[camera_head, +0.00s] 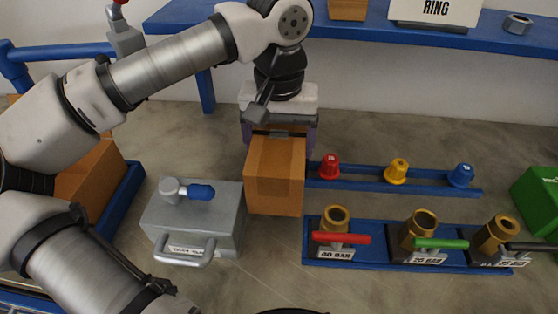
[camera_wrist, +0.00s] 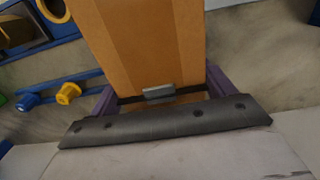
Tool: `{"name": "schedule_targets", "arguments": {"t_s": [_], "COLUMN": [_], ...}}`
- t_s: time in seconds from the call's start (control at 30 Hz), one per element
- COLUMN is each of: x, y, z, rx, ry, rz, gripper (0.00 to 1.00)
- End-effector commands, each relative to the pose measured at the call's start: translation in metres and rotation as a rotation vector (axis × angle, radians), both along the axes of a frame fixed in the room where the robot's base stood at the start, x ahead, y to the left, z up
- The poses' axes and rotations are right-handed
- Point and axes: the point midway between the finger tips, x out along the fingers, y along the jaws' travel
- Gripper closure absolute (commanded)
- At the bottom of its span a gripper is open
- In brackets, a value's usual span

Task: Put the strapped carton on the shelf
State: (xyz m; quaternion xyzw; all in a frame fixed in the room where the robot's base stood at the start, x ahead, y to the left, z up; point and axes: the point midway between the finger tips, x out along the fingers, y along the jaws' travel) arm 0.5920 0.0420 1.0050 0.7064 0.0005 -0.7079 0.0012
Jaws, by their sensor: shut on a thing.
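The strapped carton (camera_head: 275,180) is a brown box below my gripper, near the middle of the head view. My gripper (camera_head: 281,134) is shut on it from above. In the wrist view, purple fingers flank the carton (camera_wrist: 150,45), and a dark strap with a grey buckle (camera_wrist: 158,92) crosses it between them. Whether the carton touches the floor cannot be told. The blue shelf (camera_head: 360,32) runs along the wall at the top of the head view, behind and above the carton.
On the shelf are a "RING" sign (camera_head: 437,10), a small brown box (camera_head: 347,8) and a metal nut (camera_head: 517,23). A grey handled box (camera_head: 195,222) stands left of the carton. Valves with coloured levers (camera_head: 340,239) and coloured caps (camera_head: 397,171) are right. Another carton (camera_head: 92,185) is left.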

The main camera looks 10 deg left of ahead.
Motion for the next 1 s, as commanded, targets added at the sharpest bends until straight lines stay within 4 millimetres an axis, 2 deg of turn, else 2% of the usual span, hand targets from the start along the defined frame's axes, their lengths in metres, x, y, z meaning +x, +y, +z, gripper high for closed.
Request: {"name": "schedule_targets", "arguments": {"t_s": [0.27, 0.53, 0.97, 1.0], "x": [0.001, 0.000, 0.001, 0.000], "y": [0.000, 0.000, 0.000, 0.000], "z": [-0.017, -0.050, -0.058, -0.057], "rx": [0.001, 0.000, 0.000, 0.001], "ry": [-0.001, -0.001, -0.003, -0.001], "rz": [0.001, 0.000, 0.001, 0.001], "gripper": [0.73, 0.73, 0.73, 0.13]}}
